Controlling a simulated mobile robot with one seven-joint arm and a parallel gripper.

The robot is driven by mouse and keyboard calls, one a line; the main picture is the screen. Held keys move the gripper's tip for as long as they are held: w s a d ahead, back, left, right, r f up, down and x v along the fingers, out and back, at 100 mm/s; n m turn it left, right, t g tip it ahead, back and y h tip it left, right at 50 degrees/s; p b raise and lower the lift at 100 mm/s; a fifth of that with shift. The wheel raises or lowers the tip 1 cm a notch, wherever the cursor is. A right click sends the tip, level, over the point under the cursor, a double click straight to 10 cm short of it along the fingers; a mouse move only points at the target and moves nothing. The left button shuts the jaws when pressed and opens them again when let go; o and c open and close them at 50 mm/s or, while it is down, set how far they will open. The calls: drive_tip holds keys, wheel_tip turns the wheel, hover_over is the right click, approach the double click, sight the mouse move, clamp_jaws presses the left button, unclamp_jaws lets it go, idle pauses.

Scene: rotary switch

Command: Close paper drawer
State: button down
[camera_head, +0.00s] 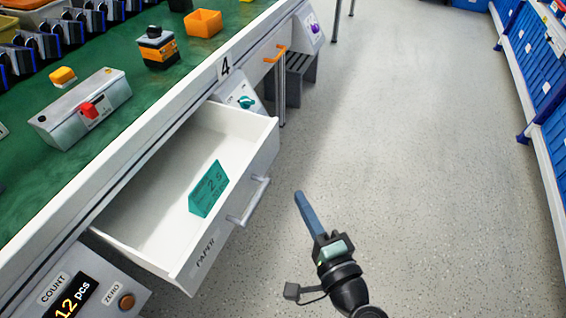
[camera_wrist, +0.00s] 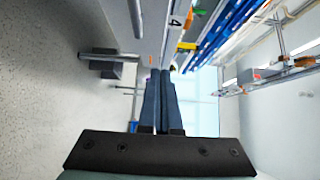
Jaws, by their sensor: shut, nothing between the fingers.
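The paper drawer (camera_head: 150,205) is white and stands pulled out from under the green workbench in the head view. Its front panel carries the label PAPER (camera_head: 206,250) and a grey bar handle (camera_head: 249,202). A teal block (camera_head: 209,189) marked with a 2 lies inside the drawer. My gripper (camera_head: 302,196) is to the right of the drawer, over the floor, apart from the handle. Its blue fingers are together and empty, and they also show in the wrist view (camera_wrist: 162,78). The wrist view shows no clear sight of the drawer.
The workbench (camera_head: 150,125) holds a grey box with a red switch (camera_head: 88,108) and an orange bin (camera_head: 203,23). A counter panel (camera_head: 75,297) is near the drawer, and a teal knob (camera_head: 245,102) is beyond it. Blue bins (camera_head: 535,65) line the right. The floor (camera_head: 410,130) between is clear.

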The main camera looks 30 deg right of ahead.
approach(260, 150)
drive_tip(key=w+d, duration=0.3)
drive_tip(key=shift+w+a, duration=1.25)
drive_tip(key=shift+w, duration=0.05)
